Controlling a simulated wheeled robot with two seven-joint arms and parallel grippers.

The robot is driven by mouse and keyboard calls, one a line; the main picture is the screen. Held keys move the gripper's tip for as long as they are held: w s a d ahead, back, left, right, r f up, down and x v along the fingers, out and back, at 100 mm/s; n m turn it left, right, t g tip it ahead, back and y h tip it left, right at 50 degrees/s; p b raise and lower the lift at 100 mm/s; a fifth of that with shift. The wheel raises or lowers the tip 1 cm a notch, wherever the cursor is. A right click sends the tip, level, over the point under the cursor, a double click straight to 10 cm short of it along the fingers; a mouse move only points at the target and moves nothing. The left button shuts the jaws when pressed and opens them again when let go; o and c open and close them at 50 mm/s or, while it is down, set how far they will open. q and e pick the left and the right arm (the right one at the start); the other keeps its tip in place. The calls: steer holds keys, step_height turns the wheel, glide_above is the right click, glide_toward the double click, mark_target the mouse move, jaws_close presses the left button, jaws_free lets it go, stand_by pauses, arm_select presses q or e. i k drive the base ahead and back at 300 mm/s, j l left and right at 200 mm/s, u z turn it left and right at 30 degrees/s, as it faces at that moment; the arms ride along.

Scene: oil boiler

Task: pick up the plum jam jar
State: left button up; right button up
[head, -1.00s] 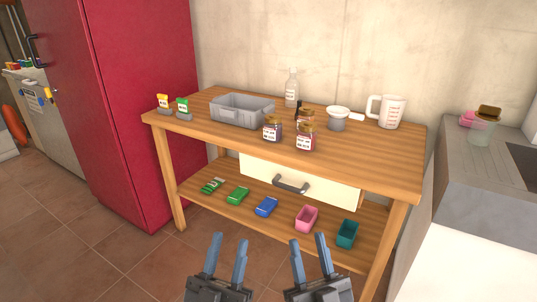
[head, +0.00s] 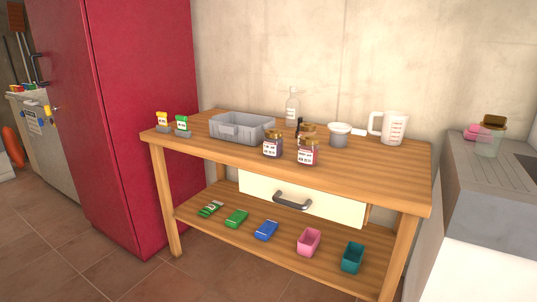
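Jam jars stand upright on the wooden workbench (head: 390,180). One jar with dark purplish contents (head: 272,145) and a white label is left of a redder jar (head: 308,152) with a white label. A third jar (head: 307,130) stands partly hidden behind the redder one. The labels are too small to read, so I cannot tell for sure which is the plum jam; the darkest is the left one. Neither of my grippers is in view.
A grey crate (head: 226,133) stands left of the jars; a bottle (head: 292,106), a grey pot (head: 340,136) and a measuring jug (head: 394,128) stand behind or right. The front right of the top is clear. A drawer handle (head: 292,201) sticks out below.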

mark_target(273, 142)
steer(key=i+j+u, duration=0.35)
steer(key=i, duration=0.35)
steer(key=i+j+u, duration=0.15)
steer(key=i, duration=0.25)
steer(key=j, duration=0.1)
